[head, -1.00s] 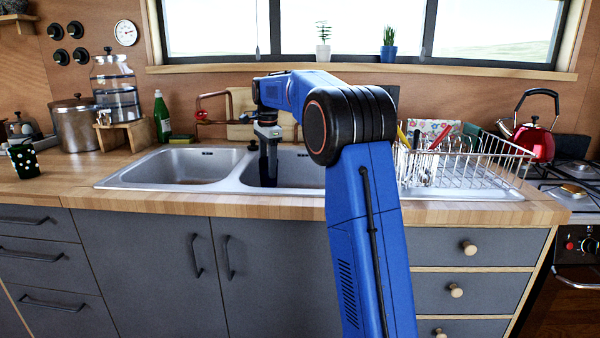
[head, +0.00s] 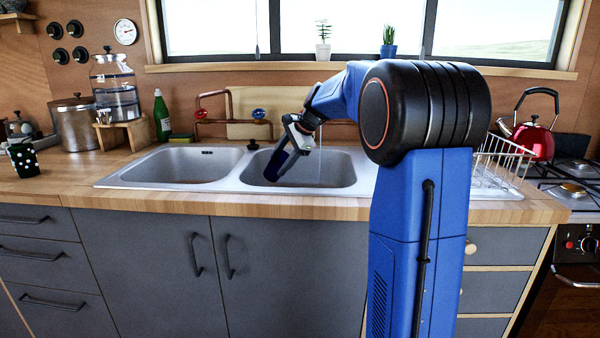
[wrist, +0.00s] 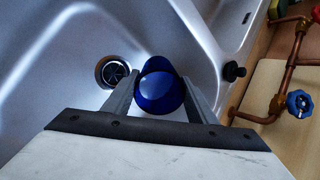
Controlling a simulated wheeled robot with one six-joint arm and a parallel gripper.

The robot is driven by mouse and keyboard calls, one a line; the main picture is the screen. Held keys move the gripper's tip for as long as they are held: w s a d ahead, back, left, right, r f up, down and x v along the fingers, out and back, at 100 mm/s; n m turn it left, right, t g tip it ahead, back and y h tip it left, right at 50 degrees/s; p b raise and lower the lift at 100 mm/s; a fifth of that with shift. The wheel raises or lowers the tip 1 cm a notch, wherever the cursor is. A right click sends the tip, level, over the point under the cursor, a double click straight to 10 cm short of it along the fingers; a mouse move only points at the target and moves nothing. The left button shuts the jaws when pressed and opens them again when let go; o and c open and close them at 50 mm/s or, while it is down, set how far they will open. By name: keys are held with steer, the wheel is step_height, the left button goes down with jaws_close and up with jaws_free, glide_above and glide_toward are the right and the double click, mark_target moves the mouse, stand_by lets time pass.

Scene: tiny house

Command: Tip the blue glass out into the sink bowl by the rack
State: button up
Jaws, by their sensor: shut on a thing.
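The blue glass (wrist: 158,90) is between the two fingers of my gripper (wrist: 161,84) in the wrist view, and the gripper is shut on it. In the head view my gripper (head: 289,150) is over the right sink bowl (head: 340,170), the one by the rack. The glass (head: 277,166) shows there as a dark blue shape, tilted down to the left within the bowl's outline. The drain (wrist: 113,72) lies beside the glass in the wrist view. Whether anything is in the glass cannot be seen.
The dish rack (head: 505,160) is partly hidden behind my arm. The left sink bowl (head: 180,165) is empty. Copper taps with a blue knob (wrist: 299,103) stand behind the sink. A green bottle (head: 161,116) stands at the back left, a red kettle (head: 535,138) at the right.

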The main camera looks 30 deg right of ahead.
steer(key=shift+s+d+r+t, duration=0.15)
steer(key=shift+s+d+t, duration=0.1)
steer(key=shift+s+t, duration=0.05)
steer(key=shift+s+d+r+t+y, duration=0.2)
steer(key=shift+s+r+t+y, duration=0.1)
steer(key=shift+t+y, duration=0.35)
steer(key=shift+r+t+y, duration=0.2)
steer(key=shift+t+y, duration=0.15)
steer(key=shift+t, duration=0.2)
steer(key=shift+s+d+r+t+y+p, duration=0.15)
steer(key=shift+r+t+y+p, duration=0.15)
steer(key=shift+t+y+p, duration=0.35)
steer(key=shift+s+r+t+y+p, duration=0.15)
steer(key=shift+r+t+y+p, duration=0.15)
steer(key=shift+t, duration=0.65)
steer(key=shift+s+d+r+t+y+p, duration=0.1)
steer(key=shift+s+d+t+y+p, duration=0.2)
steer(key=shift+s+d+t+y, duration=0.4)
stand_by(0.4)
steer(key=shift+a+r+t, duration=0.15)
steer(key=shift+r+t, duration=0.35)
steer(key=shift+r, duration=0.55)
